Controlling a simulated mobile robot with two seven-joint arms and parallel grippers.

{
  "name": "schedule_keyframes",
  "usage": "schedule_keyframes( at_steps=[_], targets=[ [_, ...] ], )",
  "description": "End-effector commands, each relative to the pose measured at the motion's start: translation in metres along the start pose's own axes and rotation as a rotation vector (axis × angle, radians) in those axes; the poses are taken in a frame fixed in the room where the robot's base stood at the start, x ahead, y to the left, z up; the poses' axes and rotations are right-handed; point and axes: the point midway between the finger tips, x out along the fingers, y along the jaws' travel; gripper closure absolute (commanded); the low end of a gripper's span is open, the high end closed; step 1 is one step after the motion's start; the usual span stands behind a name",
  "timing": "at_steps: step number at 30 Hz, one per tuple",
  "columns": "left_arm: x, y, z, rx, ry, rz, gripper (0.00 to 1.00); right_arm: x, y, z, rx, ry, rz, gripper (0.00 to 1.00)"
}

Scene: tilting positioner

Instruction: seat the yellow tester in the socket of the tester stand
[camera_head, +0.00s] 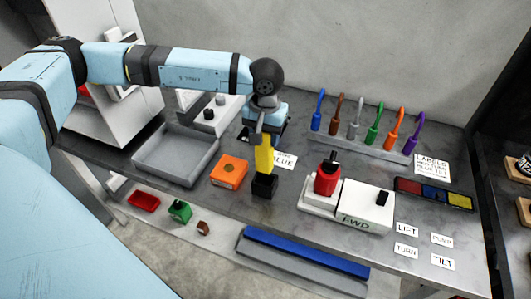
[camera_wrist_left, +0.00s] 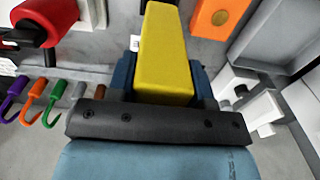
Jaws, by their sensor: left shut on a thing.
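The yellow tester (camera_head: 264,158) is upright, held in my left gripper (camera_head: 263,135) above the middle of the bench. In the left wrist view the tester (camera_wrist_left: 167,55) lies between the two blue fingers, which are shut on it. A black block (camera_head: 264,186) is at the tester's lower end; I cannot tell whether it is the tester stand or part of the tester, nor whether the tester is in a socket. The gripper hides part of the tester's upper end. My right gripper is not in view.
An orange block (camera_head: 229,172) is close left of the tester, with a grey tray (camera_head: 177,156) beyond. A white fixture with a red cylinder (camera_head: 327,179) stands to the right. Several coloured hooked tools (camera_head: 373,126) stand in a rack behind. Small label cards lie at the right.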

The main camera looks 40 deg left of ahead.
Motion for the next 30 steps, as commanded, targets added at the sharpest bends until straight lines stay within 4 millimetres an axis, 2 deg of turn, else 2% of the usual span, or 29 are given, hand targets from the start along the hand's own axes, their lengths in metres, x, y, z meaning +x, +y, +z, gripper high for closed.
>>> schedule_keyframes(
  at_steps=[3, 11, 18, 29, 30],
  targets=[
    [0.021, 0.0, 0.0, 0.0, -0.001, 0.0, 1.0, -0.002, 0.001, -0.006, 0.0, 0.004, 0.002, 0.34],
    [0.041, 0.001, 0.0, 0.0, 0.0, 0.0, 1.0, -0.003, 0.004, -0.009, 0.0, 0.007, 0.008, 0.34],
    [0.074, 0.001, 0.0, 0.001, 0.001, 0.0, 1.0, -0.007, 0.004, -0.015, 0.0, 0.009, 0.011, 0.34],
    [0.081, 0.001, 0.0, 0.001, 0.002, 0.001, 1.0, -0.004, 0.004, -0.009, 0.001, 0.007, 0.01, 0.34],
    [0.081, 0.0, 0.0, 0.0, 0.002, 0.001, 0.51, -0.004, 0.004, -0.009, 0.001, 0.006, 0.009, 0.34]
  ],
)
